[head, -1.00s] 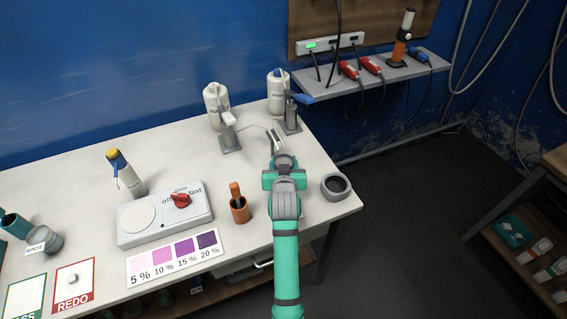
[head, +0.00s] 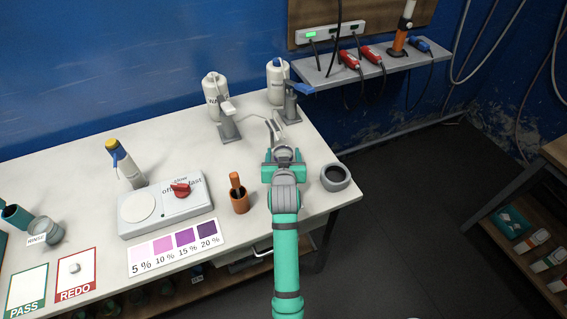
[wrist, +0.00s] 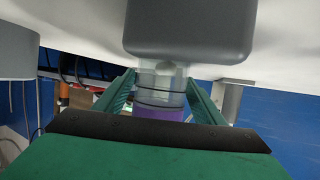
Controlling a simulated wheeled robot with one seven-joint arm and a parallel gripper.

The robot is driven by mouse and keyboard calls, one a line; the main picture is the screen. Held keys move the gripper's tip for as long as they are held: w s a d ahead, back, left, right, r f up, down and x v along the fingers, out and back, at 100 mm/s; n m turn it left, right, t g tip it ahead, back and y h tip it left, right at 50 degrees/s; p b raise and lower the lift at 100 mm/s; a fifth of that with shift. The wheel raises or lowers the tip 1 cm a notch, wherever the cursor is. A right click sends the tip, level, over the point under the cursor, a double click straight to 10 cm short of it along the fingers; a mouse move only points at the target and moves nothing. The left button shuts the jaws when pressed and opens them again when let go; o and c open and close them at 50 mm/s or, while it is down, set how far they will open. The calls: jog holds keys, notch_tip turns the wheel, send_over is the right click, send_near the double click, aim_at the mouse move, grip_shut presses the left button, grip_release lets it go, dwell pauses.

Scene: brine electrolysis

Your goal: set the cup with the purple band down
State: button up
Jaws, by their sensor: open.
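In the wrist view, the clear cup with the purple band (wrist: 160,113) is between the two green fingers of my gripper (wrist: 160,82). The fingers stand on either side of it and are open. Whether they still touch its sides is hard to tell. In the head view, my gripper (head: 284,158) is over the right part of the white bench, and I cannot make out the cup there. The cup's base contact is not clear.
A dark grey block (wrist: 190,30) fills the wrist view just beyond the cup. Two dispenser stands with white bottles (head: 214,95) (head: 278,82) are behind my gripper.

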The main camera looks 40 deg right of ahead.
jog(key=v, duration=1.1)
jog(key=shift+w, duration=0.1)
